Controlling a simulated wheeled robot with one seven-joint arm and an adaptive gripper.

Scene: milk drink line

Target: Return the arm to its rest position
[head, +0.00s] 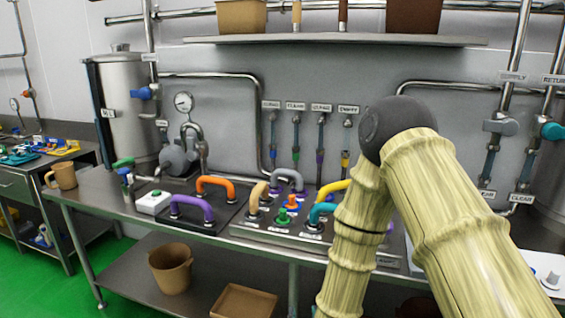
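My arm (445,210) shows on the right of the head view, with a pale, bamboo-like surface and a dark grey rounded elbow (395,125). One thick link comes up from the lower right to the elbow. A thinner link (355,240) goes down from the elbow and leaves the picture at the bottom. My gripper is not in the picture. The arm hides part of the bench and the wall pipes behind it.
A steel bench (110,205) carries a panel of coloured handles (290,232), a white box with a green button (153,201) and a tall steel tank (125,110). A brown mug (62,176) stands at its left. A bucket (171,272) is below. Green floor (50,290) is free at left.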

